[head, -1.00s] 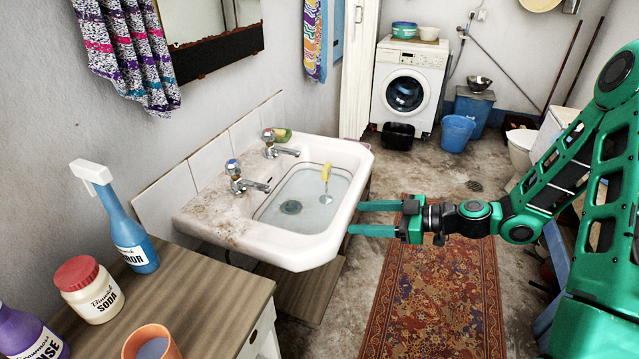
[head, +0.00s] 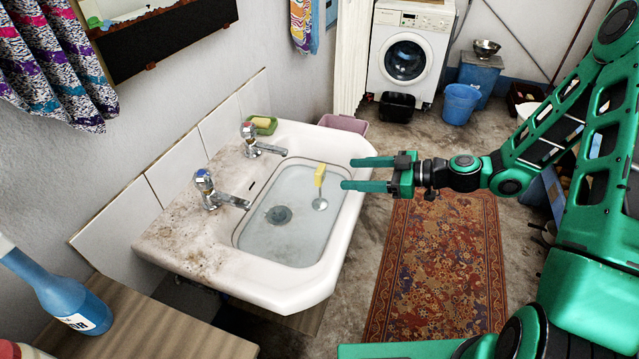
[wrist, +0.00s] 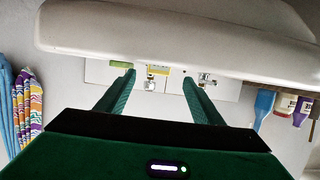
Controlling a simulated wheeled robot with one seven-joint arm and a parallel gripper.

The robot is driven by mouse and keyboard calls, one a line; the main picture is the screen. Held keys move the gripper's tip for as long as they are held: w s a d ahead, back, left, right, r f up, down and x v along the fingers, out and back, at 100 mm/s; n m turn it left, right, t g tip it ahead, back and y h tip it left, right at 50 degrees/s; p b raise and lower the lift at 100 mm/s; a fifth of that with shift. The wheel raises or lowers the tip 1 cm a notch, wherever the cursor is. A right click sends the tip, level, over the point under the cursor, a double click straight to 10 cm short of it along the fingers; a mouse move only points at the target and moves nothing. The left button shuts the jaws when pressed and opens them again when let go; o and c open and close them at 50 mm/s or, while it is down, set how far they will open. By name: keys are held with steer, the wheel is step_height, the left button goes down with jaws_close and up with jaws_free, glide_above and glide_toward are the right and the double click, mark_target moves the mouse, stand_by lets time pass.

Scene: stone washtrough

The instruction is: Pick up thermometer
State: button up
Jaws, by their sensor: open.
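The thermometer has a yellow upper part (head: 320,175) and a round silvery lower end. It stands out of the water in the white sink basin (head: 348,225), near the basin's right side in the head view. My gripper (head: 350,174) is open and empty, its fingers pointing left over the sink's right rim, to the right of the thermometer and apart from it. In the wrist view, which looks upside down, a small yellow patch (wrist: 158,70), probably the thermometer's top, shows between the open fingers. The sink rim hides what lies below it there.
Two taps (head: 215,190) (head: 262,142) stand along the sink's wall side. A wooden counter (head: 170,320) with a blue bottle (head: 62,292) is at lower left. A patterned rug (head: 440,260) lies on the floor at right.

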mark_target(324, 172)
steer(key=x, duration=1)
steer(key=shift+w+a, duration=0.15)
steer(key=shift+a, duration=0.2)
jaws_close()
